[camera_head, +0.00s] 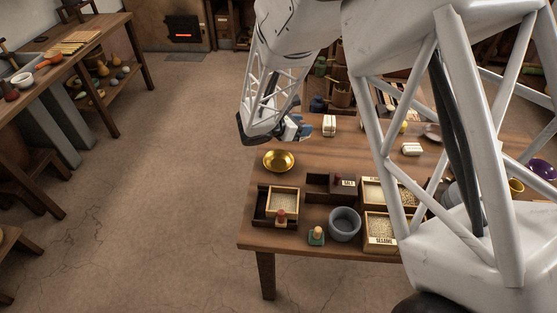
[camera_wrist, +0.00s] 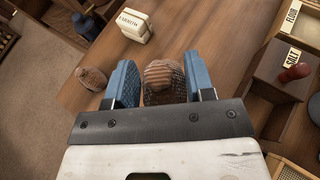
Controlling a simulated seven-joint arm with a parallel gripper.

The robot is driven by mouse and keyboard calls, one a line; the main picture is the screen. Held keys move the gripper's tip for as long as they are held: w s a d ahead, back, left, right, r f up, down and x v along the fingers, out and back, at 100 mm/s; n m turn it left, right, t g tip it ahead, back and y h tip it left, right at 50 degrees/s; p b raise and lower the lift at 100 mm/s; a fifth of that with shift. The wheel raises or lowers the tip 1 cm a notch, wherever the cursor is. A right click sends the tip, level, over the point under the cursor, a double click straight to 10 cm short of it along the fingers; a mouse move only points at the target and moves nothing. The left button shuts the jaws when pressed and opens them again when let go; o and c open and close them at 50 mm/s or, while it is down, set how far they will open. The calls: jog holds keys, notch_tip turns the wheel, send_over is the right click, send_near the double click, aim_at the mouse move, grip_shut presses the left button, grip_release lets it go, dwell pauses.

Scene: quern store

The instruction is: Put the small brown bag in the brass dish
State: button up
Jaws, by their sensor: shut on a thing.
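In the head view my gripper (camera_head: 293,129) is over the far left part of the table, and the bag cannot be made out there. The brass dish (camera_head: 278,161) is round, shiny and looks empty. It stands at the table's left edge, nearer than the gripper, and does not show in the wrist view.
Another brown lump (camera_wrist: 92,78) lies beside the left finger. A white labelled packet (camera_wrist: 134,25) stands beyond it. A dark box (camera_wrist: 278,72) with a red knob is at right. Near the dish are a dark tray (camera_head: 262,206), a grey bowl (camera_head: 344,224) and a sesame box (camera_head: 380,240).

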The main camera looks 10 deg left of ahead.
jog(key=n+t+y, duration=0.1)
jog(key=n, duration=0.1)
send_over(278, 164)
jog(key=shift+r, duration=0.15)
notch_tip(278, 164, down, 6)
dwell(0.7)
jog(key=shift+f, duration=0.25)
jog(key=shift+f, duration=1.75)
jog(key=shift+f, duration=0.3)
jog(key=o, duration=1)
jog(key=shift+o, duration=0.2)
jog(key=shift+r, duration=0.1)
